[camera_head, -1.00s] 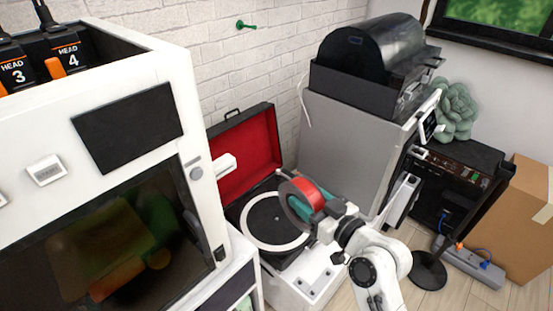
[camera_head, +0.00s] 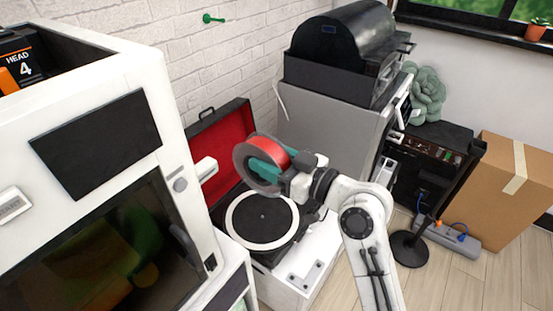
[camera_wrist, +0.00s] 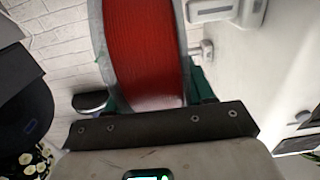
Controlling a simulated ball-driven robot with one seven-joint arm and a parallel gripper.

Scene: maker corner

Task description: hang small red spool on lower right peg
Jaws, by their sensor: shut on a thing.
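The small red spool (camera_head: 273,149), with grey flanges, is held up in front of the open red-lined case. My gripper (camera_head: 264,171), with teal fingers, is shut on the spool. In the wrist view the red winding of the spool (camera_wrist: 145,45) fills the upper middle, and most of the fingers are hidden. One green peg (camera_head: 212,18) sticks out of the white brick wall at the top, above the spool and to its left, well apart from it. I cannot tell which peg it is; no other peg shows.
A white machine (camera_head: 95,110) with dark screens fills the left side. A turntable (camera_head: 262,220) in the open case lies below the spool. A grey cabinet (camera_head: 325,145) with a black hooded device (camera_head: 345,48) stands right of the case. A cardboard box (camera_head: 492,195) is farther right.

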